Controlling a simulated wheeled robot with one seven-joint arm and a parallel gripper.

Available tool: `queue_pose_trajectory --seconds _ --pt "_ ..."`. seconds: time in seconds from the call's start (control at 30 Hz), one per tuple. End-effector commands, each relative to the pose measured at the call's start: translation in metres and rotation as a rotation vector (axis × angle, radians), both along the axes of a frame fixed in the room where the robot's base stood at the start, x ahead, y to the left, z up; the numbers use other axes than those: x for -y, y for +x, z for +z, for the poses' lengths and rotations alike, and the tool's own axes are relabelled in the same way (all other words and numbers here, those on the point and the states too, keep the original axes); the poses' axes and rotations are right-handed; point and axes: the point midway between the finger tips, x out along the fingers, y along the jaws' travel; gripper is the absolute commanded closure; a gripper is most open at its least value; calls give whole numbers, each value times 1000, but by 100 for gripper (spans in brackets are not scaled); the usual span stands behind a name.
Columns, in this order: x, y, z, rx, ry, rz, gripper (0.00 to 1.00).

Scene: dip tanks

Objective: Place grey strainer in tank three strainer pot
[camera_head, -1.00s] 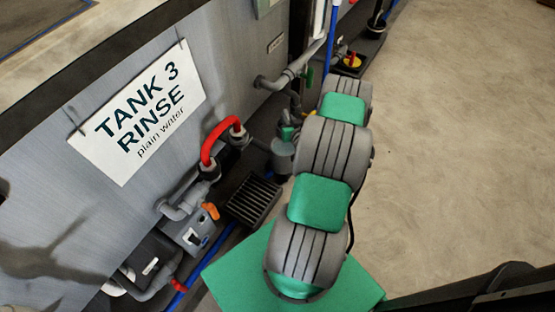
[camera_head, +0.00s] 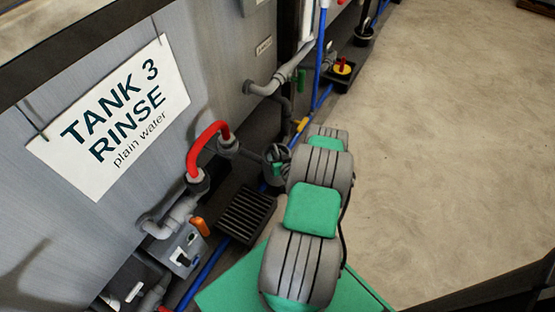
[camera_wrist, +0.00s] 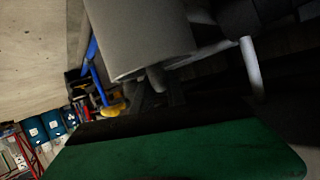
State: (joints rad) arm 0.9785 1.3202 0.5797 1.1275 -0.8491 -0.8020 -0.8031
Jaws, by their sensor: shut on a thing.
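The grey strainer pot (camera_head: 276,156) stands low beside the tank in the head view, just left of the far end of my arm. Its top looks dark, and what is inside is too small to tell. My arm hides my gripper's fingertips in the head view. In the wrist view a broad green and dark part of my gripper (camera_wrist: 180,150) fills the bottom. My gripper is shut on the grey strainer, but the grip itself is not clear. A large grey cylinder (camera_wrist: 145,40) is close at the top of the wrist view; I cannot tell whether it is strainer or pot.
The "TANK 3 RINSE" sign (camera_head: 112,115) hangs on the tank wall. A red bent pipe (camera_head: 205,142), a black grate (camera_head: 245,213) and a grey box with an orange handle (camera_head: 187,250) lie left of my arm. Open floor (camera_head: 450,140) is right.

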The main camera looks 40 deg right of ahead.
Motion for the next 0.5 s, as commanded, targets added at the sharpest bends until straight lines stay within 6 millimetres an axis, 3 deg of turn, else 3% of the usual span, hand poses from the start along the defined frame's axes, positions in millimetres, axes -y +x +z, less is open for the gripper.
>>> queue_pose_trajectory --seconds 0.03,0.1,0.5 --pt "0 0 -13 0 0 0 100" --pt "0 0 -19 1 0 0 100" --pt "0 0 -24 1 0 0 100"
